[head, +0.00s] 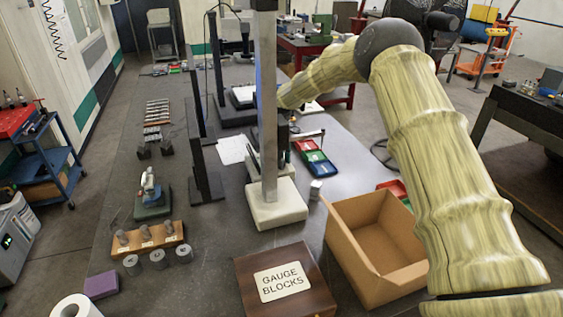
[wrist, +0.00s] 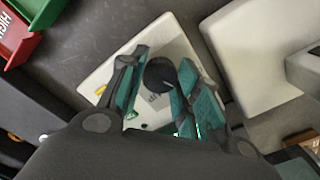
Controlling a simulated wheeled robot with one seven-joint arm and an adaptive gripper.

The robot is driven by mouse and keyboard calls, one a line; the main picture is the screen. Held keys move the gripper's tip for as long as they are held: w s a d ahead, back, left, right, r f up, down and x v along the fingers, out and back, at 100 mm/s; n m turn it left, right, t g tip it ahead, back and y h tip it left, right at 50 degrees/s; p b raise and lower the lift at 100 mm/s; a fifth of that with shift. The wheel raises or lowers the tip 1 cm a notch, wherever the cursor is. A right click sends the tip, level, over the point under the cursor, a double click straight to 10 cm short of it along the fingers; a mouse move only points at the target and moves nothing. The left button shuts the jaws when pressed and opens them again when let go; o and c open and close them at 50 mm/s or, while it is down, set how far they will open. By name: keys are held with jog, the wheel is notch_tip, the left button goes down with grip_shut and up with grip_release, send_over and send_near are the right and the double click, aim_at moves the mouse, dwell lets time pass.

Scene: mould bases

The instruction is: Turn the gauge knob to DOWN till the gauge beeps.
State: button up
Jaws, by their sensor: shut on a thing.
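In the wrist view, the gauge knob (wrist: 160,73) is dark and round, on a pale panel (wrist: 108,75) with a yellow mark and a green mark near its edges. My gripper (wrist: 165,66) has its teal-padded fingers on either side of the knob and is shut on it. The small print beside the knob is too small to read, and my fingers cover part of the panel. In the head view, my arm reaches behind a tall grey column; the gripper and knob are not clearly visible there.
The column stands on a pale base (head: 277,211) close by. Red, green and blue trays (head: 316,158) lie to its right. An open cardboard box (head: 348,246) and a gauge blocks case (head: 253,267) stand nearer.

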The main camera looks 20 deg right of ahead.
jog(key=shift+d+n+b, duration=0.1)
jog(key=shift+n+b, duration=0.2)
jog(key=shift+n, duration=0.9)
jog(key=o, duration=1.1)
jog(key=shift+c, duration=0.2)
notch_tip(320, 180, up, 12)
jog(key=shift+r, duration=0.1)
